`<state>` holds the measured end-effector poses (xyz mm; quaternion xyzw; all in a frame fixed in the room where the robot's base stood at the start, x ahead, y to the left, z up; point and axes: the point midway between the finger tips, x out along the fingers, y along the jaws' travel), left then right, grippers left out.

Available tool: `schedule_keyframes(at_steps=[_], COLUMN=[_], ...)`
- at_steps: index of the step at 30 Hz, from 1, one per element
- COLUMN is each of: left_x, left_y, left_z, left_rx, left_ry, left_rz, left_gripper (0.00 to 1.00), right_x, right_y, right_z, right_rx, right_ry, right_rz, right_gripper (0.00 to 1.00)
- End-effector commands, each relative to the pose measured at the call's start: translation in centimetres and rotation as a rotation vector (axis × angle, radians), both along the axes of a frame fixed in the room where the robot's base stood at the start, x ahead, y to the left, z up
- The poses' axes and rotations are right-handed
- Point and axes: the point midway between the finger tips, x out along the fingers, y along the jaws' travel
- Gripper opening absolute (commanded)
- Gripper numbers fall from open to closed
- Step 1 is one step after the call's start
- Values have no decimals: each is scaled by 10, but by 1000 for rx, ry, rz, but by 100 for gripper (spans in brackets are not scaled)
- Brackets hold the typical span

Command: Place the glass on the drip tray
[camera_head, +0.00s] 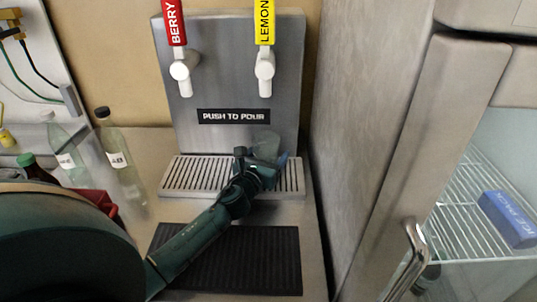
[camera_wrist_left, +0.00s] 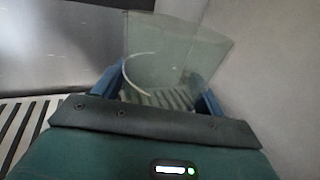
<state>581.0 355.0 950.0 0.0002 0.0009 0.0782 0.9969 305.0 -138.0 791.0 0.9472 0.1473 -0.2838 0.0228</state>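The glass (camera_head: 267,147) is clear and stands over the right part of the drip tray (camera_head: 180,178), a slatted metal tray under the taps. In the left wrist view the glass (camera_wrist_left: 175,55) is between the two blue fingers of my left gripper (camera_wrist_left: 158,88), which look to touch its sides. My left gripper (camera_head: 264,167) reaches in from the lower left and hides the glass's lower part in the head view. Tray slats show through the glass; I cannot tell whether its base touches them. My right gripper is not in view.
A steel dispenser (camera_head: 240,90) with red BERRY (camera_head: 173,22) and yellow LEMON (camera_head: 265,22) taps stands behind the tray. Clear bottles (camera_head: 121,165) stand at left. A black ribbed mat (camera_head: 255,262) lies in front. A fridge (camera_head: 410,130) closes off the right.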

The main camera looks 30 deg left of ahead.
Motion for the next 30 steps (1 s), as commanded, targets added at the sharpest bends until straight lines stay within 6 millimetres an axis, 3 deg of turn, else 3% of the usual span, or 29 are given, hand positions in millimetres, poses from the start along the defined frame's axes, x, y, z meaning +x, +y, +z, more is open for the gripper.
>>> schedule_keyframes(at_steps=[3,14,30], left_x=[0,-5,-104], left_y=[0,-1,-16], left_z=[0,2,1], left_rx=[0,1,0], left_ry=[0,1,2], left_rz=[0,0,0], left_gripper=[81,81,81], right_x=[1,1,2], right_y=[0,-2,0], right_z=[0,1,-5], right_rx=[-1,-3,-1], right_ry=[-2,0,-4], right_rz=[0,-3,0], right_gripper=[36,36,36])
